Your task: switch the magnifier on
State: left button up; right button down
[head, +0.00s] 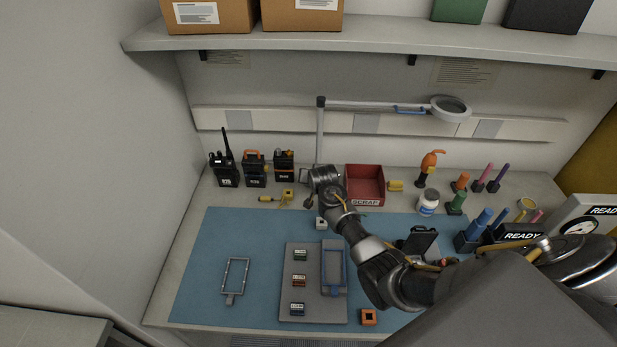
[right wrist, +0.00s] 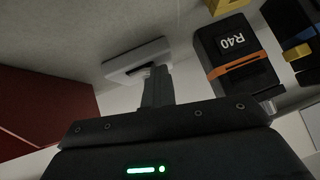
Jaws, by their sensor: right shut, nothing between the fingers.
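The magnifier has a round grey lens head (head: 452,108) on a long pale arm that runs left to an upright post (head: 320,130) at the back of the bench. Its post foot is mostly hidden behind my right gripper (head: 308,188). In the right wrist view, the gripper fingers (right wrist: 158,85) are shut and empty. Their tips are at a pale block with a dark slot (right wrist: 122,65), which looks like the magnifier's base. I cannot tell if they touch it. Whether the lamp is lit is not clear. My left gripper is in neither view.
Several radios (head: 254,168) stand left of the gripper; one marked R40 (right wrist: 236,50) is close in the right wrist view. A red scrap bin (head: 365,185) is just right. A blue mat (head: 205,265) holds a grey tray, frames and small blocks. A shelf (head: 370,42) overhangs behind.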

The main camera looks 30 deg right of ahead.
jog(key=shift+s+d+f, duration=0.15)
jog(key=shift+s+d, duration=0.1)
jog(key=shift+d, duration=0.2)
jog(key=shift+s+d+f, duration=0.15)
jog(key=shift+s+d, duration=0.1)
jog(key=shift+d, duration=0.2)
jog(key=r+p, duration=0.1)
jog(key=p, duration=0.1)
jog(key=w+r+p, duration=0.1)
jog(key=r+p, duration=0.1)
jog(key=shift+r, duration=0.1)
jog(key=shift+s+d+r+p, duration=0.1)
jog(key=shift+s+r+p, duration=0.25)
jog(key=shift+r, duration=0.2)
jog(key=b+v, duration=0.1)
jog(key=v, duration=0.9)
jog(key=shift+a+b, duration=0.25)
jog(key=shift+b, duration=0.1)
jog(key=shift+s+f, duration=0.1)
jog(key=shift+s, duration=0.05)
